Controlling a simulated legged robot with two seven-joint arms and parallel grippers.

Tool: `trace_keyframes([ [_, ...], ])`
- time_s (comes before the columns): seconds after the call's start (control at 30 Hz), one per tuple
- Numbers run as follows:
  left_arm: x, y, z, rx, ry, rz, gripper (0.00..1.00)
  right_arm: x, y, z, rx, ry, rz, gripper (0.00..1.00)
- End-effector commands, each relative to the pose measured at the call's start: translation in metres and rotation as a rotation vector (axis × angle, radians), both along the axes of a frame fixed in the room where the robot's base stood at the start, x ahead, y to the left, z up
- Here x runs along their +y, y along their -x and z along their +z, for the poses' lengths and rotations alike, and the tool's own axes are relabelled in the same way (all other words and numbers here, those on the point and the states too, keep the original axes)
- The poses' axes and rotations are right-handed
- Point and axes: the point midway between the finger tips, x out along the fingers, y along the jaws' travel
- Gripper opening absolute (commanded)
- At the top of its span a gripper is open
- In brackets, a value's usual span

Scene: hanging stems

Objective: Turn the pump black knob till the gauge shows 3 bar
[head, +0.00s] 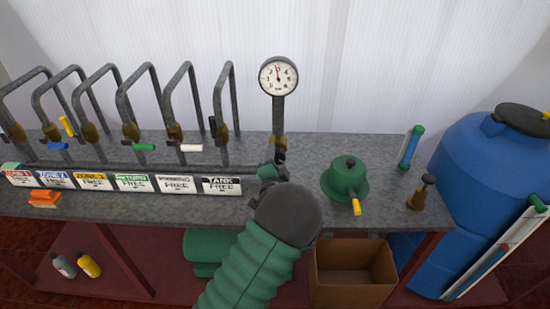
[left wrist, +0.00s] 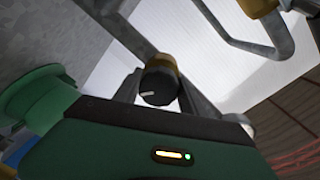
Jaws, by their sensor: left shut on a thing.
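The pressure gauge (head: 278,77) stands on a grey post at the back of the bench, with a white round face. Its red needle points nearly straight up, a touch left; the numerals are too small to read surely. The black knob (left wrist: 158,86), with a white mark on its face and a brass body behind it, sits between the fingers of my left gripper (left wrist: 157,95). The gripper is shut on it. In the head view, my left gripper (head: 272,172) is at the foot of the gauge post, and my wrist partly hides this spot. My right gripper is out of view.
Several bent grey pipes with coloured valve levers stand left of the gauge, behind a row of labels (head: 130,183). A green domed unit (head: 345,181) with a yellow lever stands to the right. An open cardboard box (head: 352,284) and a blue tank (head: 485,165) are nearby.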

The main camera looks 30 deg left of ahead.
Motion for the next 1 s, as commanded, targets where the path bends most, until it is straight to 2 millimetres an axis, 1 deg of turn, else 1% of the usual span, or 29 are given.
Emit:
trace_keyframes([
  [0.03, -0.007, -0.002, -0.004, 0.008, 0.004, -0.014, 0.08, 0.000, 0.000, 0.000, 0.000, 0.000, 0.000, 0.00],
  [0.07, -0.007, -0.002, -0.004, 0.008, 0.004, -0.014, 0.08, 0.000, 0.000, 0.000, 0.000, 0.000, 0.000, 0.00],
  [0.1, -0.007, -0.002, -0.004, 0.008, 0.004, -0.014, 0.53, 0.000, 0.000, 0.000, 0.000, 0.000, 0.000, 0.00],
  [0.2, -0.006, -0.001, -0.004, 0.008, 0.004, -0.012, 0.67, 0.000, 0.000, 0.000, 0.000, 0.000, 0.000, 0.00],
  [0.23, -0.006, -0.001, -0.004, 0.007, 0.005, -0.011, 0.68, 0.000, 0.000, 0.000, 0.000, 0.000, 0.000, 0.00],
  [0.47, -0.002, 0.000, -0.003, 0.004, 0.005, -0.006, 0.68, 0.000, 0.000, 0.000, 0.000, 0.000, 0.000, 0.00],
  [0.57, -0.004, 0.006, -0.003, 0.004, 0.006, -0.005, 0.68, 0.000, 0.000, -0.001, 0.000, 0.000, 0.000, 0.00],
  [0.67, -0.014, 0.021, -0.002, 0.005, 0.006, -0.005, 0.68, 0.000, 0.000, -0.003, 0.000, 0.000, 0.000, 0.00],
  [1.0, -0.064, 0.106, 0.003, 0.007, 0.006, -0.011, 0.68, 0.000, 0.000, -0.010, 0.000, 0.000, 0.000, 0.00],
])
